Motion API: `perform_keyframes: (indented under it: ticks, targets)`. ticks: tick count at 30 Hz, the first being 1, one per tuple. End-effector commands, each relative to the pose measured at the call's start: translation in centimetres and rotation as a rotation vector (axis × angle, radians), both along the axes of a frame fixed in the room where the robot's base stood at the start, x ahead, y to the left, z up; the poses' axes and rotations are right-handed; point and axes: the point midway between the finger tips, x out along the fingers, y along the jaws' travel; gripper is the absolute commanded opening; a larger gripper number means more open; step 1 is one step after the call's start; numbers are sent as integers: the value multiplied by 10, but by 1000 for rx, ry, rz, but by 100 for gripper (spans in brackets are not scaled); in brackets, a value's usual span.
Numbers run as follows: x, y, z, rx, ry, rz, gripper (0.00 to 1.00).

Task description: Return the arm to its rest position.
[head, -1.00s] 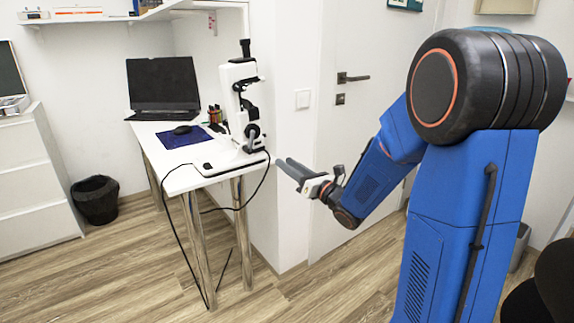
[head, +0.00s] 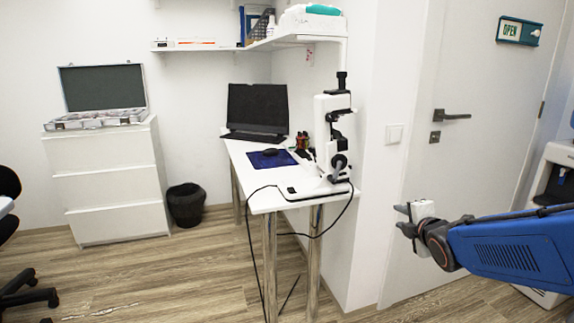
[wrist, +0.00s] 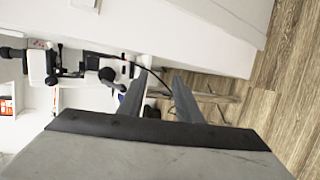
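My gripper (head: 400,218) is at the right of the head view, at the end of my blue arm, which comes in from the right edge. It appears in front of the white door, to the right of the desk. In the wrist view my gripper (wrist: 153,85) shows two grey fingers standing apart with nothing held between them. The rest of my arm is out of the head view.
A white desk (head: 245,162) carries a white optical instrument (head: 325,130), a monitor (head: 258,108) and a blue mat. A black cable hangs off its front. A drawer cabinet (head: 115,185) and a black bin (head: 186,204) stand left.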

Motion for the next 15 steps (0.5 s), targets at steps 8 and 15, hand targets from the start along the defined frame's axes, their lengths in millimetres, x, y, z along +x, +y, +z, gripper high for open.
perform_keyframes:
  ticks: [8, 15]
  targets:
    - [-91, -5, -17, 500, 221, -365, 31]
    - [-187, 7, -38, 912, 395, -729, 31]
